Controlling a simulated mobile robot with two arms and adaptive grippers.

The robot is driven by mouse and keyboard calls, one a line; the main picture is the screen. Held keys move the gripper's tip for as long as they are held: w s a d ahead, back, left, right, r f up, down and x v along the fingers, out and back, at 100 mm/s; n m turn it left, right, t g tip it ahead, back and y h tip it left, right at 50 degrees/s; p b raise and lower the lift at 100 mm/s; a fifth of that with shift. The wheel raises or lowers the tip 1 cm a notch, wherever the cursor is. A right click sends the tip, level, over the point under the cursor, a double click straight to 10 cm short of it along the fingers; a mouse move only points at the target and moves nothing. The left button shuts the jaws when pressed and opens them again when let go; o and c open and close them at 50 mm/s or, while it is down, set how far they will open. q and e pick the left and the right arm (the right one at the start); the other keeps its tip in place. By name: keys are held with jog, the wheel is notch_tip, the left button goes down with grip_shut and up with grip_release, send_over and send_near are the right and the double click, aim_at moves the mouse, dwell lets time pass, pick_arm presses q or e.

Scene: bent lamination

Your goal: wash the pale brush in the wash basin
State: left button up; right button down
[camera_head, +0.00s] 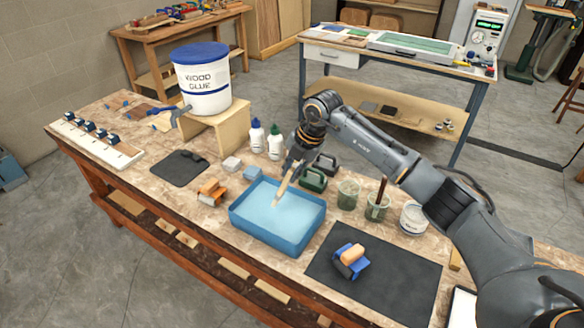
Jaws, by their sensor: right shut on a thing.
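The wash basin (243,223) is a blue rectangular tub of light blue water (287,217) at the middle of the workbench. My right gripper (294,166) comes in from the right and is over the basin's far side. It is shut on the pale brush (284,185), a light wooden-coloured stick that slants down to the left. The brush's lower end shows against the water; I cannot tell whether it touches the surface or dips in. My left gripper is not in view.
Dark green blocks with handles (313,181) stand just behind the basin, glass jars (348,194) to its right. A black mat (400,277) with a blue and orange tool (351,262) lies in front right. A glue bucket (203,92) stands on a wooden stand at the back left.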

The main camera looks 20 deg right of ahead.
notch_tip(320, 180, down, 3)
jog(key=shift+f+b, duration=0.1)
jog(key=shift+b, duration=0.7)
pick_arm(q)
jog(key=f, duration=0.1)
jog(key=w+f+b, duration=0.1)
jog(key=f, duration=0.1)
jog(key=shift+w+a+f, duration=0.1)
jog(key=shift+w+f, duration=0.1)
pick_arm(e)
notch_tip(320, 180, down, 2)
jog(key=shift+f, duration=0.2)
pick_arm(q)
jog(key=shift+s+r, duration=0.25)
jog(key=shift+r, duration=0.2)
pick_arm(e)
jog(key=shift+s+d, duration=0.9)
jog(key=shift+s, duration=0.3)
jog(key=shift+w, duration=0.1)
